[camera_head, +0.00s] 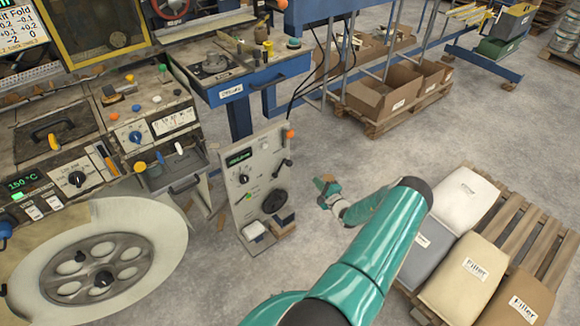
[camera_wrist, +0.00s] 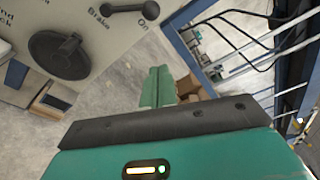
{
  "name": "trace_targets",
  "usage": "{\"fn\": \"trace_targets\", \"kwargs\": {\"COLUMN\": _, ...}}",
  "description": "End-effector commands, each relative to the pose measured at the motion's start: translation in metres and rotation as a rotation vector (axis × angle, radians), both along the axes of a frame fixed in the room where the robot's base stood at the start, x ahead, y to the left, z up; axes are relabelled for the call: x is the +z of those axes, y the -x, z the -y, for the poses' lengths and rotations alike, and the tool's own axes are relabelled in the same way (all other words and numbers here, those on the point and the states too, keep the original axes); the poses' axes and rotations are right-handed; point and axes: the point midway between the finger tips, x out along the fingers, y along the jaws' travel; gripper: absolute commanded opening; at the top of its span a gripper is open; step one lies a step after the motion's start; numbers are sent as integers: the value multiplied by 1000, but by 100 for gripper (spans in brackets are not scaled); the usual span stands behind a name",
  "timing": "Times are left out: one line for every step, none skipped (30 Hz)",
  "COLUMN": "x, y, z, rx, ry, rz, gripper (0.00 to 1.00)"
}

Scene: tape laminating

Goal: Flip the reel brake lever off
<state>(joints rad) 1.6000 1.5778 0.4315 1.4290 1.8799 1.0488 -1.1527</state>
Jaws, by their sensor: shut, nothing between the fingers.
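The brake lever (camera_wrist: 130,9) is a short black bar with a round knob, at the top of the wrist view. Its knob end is beside the word "On", and "Brake" is printed to the left. In the head view the lever (camera_head: 283,166) is on the upper right of a pale upright control panel (camera_head: 240,181). My gripper (camera_head: 325,184) is in the air to the right of the panel, apart from the lever. In the wrist view its green fingers (camera_wrist: 158,88) are together, with nothing visible between them.
A black round knob (camera_wrist: 60,54) is below the lever. A large reel (camera_head: 98,268) stands left of the panel. A pallet with filter sacks (camera_head: 475,267) is at right. Blue frame posts and cardboard boxes (camera_head: 383,99) are behind. Floor around my gripper is clear.

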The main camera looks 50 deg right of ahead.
Motion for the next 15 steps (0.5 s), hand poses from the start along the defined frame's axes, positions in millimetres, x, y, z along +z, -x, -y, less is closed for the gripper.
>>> {"fn": "trace_targets", "kwargs": {"x": -2, "y": 5, "z": 3, "rx": -12, "ry": -1, "rz": 0, "gripper": 0}}
{"fn": "trace_targets", "kwargs": {"x": -3, "y": 6, "z": 3, "rx": -14, "ry": -1, "rz": 0, "gripper": 0}}
{"fn": "trace_targets", "kwargs": {"x": -3, "y": 7, "z": 4, "rx": -16, "ry": -2, "rz": 0, "gripper": 0}}
{"fn": "trace_targets", "kwargs": {"x": -3, "y": 7, "z": 4, "rx": -16, "ry": -2, "rz": 0, "gripper": 0}}
{"fn": "trace_targets", "kwargs": {"x": -3, "y": 8, "z": 4, "rx": -16, "ry": -2, "rz": 0, "gripper": 0}}
{"fn": "trace_targets", "kwargs": {"x": -2, "y": 8, "z": 4, "rx": -16, "ry": -2, "rz": 0, "gripper": 0}}
{"fn": "trace_targets", "kwargs": {"x": -3, "y": 9, "z": 4, "rx": -17, "ry": -1, "rz": -1, "gripper": 0}}
{"fn": "trace_targets", "kwargs": {"x": -3, "y": 9, "z": 4, "rx": -17, "ry": -1, "rz": -1, "gripper": 0}}
{"fn": "trace_targets", "kwargs": {"x": -3, "y": 9, "z": 4, "rx": -17, "ry": -1, "rz": -1, "gripper": 0}}
{"fn": "trace_targets", "kwargs": {"x": -3, "y": 9, "z": 4, "rx": -17, "ry": -1, "rz": -1, "gripper": 0}}
{"fn": "trace_targets", "kwargs": {"x": -3, "y": 8, "z": 4, "rx": -16, "ry": -1, "rz": 0, "gripper": 0}}
{"fn": "trace_targets", "kwargs": {"x": -3, "y": 6, "z": 4, "rx": -16, "ry": -1, "rz": 0, "gripper": 0}}
{"fn": "trace_targets", "kwargs": {"x": -3, "y": 5, "z": 5, "rx": -15, "ry": -1, "rz": 0, "gripper": 0}}
{"fn": "trace_targets", "kwargs": {"x": -3, "y": 2, "z": 6, "rx": -15, "ry": 0, "rz": 0, "gripper": 0}}
{"fn": "trace_targets", "kwargs": {"x": -3, "y": -2, "z": 7, "rx": -14, "ry": 0, "rz": 0, "gripper": 0}}
